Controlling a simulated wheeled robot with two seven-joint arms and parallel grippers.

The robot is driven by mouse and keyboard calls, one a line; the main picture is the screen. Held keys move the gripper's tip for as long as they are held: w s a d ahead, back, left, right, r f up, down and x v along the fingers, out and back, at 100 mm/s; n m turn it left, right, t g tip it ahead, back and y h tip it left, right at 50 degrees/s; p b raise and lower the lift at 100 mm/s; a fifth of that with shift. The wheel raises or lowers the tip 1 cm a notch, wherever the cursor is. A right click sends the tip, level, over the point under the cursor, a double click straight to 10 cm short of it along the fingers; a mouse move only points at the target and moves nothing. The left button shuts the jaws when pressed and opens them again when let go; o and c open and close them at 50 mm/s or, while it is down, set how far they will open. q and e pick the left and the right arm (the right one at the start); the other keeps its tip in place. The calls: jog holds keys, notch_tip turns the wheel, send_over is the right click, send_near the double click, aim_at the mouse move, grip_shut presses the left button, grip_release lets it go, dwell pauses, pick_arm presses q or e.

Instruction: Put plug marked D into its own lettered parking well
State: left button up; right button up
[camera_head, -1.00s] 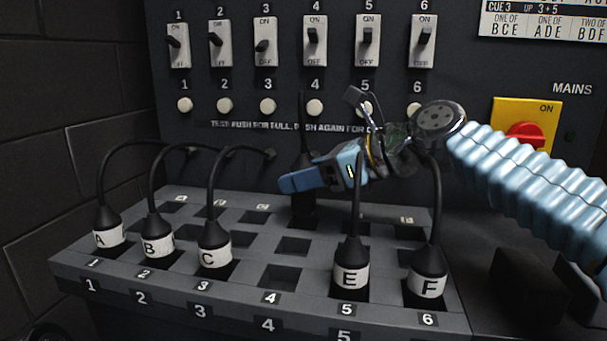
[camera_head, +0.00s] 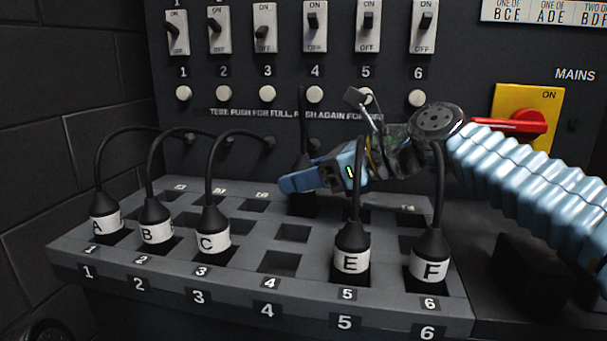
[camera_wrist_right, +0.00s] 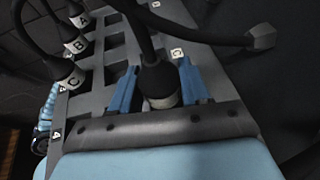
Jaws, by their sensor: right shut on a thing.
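My right gripper (camera_head: 300,182) is shut on a black plug (camera_head: 304,204) at the back row of the board, in the fourth column. Its cable rises straight up behind the gripper. In the right wrist view the plug (camera_wrist_right: 160,80) stands between the two blue fingers (camera_wrist_right: 158,92); its white band shows, but I cannot read its letter. Plugs A, B, C, E and F are visible elsewhere, so this one fits D. The gripper hides its lower end from the head view, so I cannot tell how deep it sits in the well.
Plugs A (camera_head: 105,222), B (camera_head: 155,228), C (camera_head: 213,236), E (camera_head: 351,257) and F (camera_head: 429,264) stand in the front row. Front well 4 (camera_head: 279,263) is empty. E and F's cables rise close to my right arm. A mains switch (camera_head: 515,122) is on the right.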

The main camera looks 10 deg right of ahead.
jog(key=shift+f+b, duration=0.65)
jog(key=shift+f, duration=0.45)
jog(key=shift+f, duration=0.15)
jog(key=o, duration=1.2)
jog(key=v, duration=1.3)
jog(key=shift+s+d, duration=0.15)
jog(key=shift+d, duration=0.2)
